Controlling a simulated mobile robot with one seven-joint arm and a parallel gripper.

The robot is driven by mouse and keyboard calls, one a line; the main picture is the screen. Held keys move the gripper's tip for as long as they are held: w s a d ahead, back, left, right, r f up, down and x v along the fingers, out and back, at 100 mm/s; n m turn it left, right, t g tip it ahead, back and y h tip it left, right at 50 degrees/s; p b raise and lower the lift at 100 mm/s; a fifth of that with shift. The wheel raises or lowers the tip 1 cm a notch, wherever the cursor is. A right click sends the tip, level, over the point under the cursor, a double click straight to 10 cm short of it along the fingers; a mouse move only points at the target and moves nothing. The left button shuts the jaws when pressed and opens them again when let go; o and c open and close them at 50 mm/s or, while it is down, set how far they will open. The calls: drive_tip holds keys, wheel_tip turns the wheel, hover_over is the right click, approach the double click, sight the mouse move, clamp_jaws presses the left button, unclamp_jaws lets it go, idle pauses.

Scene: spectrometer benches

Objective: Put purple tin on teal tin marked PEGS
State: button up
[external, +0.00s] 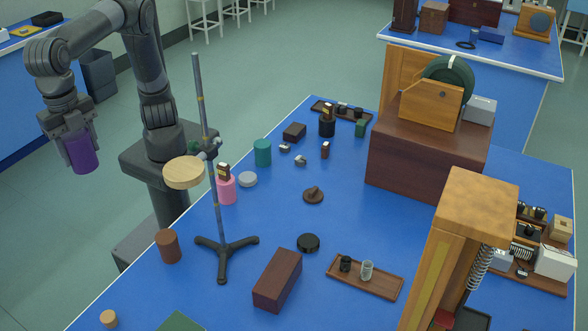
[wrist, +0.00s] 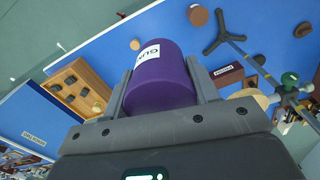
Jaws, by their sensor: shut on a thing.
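My gripper (external: 68,130) is shut on the purple tin (external: 82,155), off the left side of the blue bench and above the floor. The wrist view shows the purple tin (wrist: 163,80) between the two fingers, with a white label partly readable as "GU". A teal tin (external: 262,152) stands upright on the bench's left part, well to the right of my gripper. Its top looks bare. No lettering can be read on it, so I cannot confirm PEGS.
A tall tripod stand (external: 215,210) with a round wooden disc (external: 184,172) rises between my arm and the bench middle. A pink tin (external: 227,190) with a small block on top stands near the teal tin. A dark brown box (external: 294,132) is behind it.

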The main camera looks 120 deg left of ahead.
drive_tip(key=w+a+r+n, duration=0.1)
drive_tip(key=w+a+n, duration=0.1)
drive_tip(key=w+a, duration=0.35)
drive_tip(key=w+a+n, duration=0.2)
drive_tip(key=w+a, duration=0.1)
drive_tip(key=a, duration=0.6)
drive_tip(key=n, duration=1.3)
hover_over(260, 142)
wheel_tip(260, 142, down, 27)
drive_tip(key=shift+w+r, duration=0.1)
drive_tip(key=shift+f, duration=1.9)
drive_tip(key=shift+f, duration=0.15)
